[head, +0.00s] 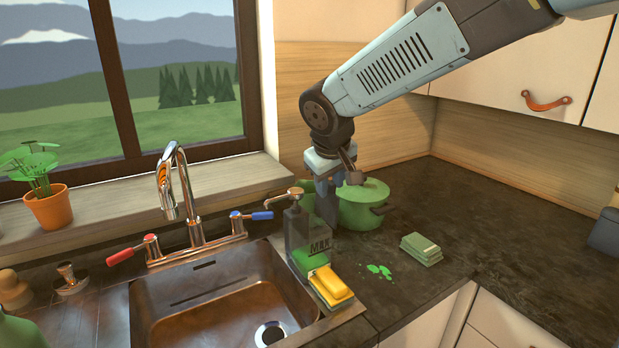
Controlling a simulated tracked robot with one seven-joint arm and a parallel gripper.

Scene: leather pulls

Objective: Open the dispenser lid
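The dispenser (308,237) is a grey see-through box with dark lettering and green contents, standing upright at the sink's back right corner. Its lid carries a metal pump spout (290,194) that points left. My gripper (329,212) points down just right of the dispenser's top, between it and a green pot. The fingers overlap in this view and their tips are partly hidden, so I cannot tell whether they are open or shut, or whether they touch the dispenser.
The green lidded pot (362,206) stands close behind my gripper. A yellow sponge (331,286) lies in front of the dispenser. Green sponges (421,248) and a green spill (379,271) are on the counter.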

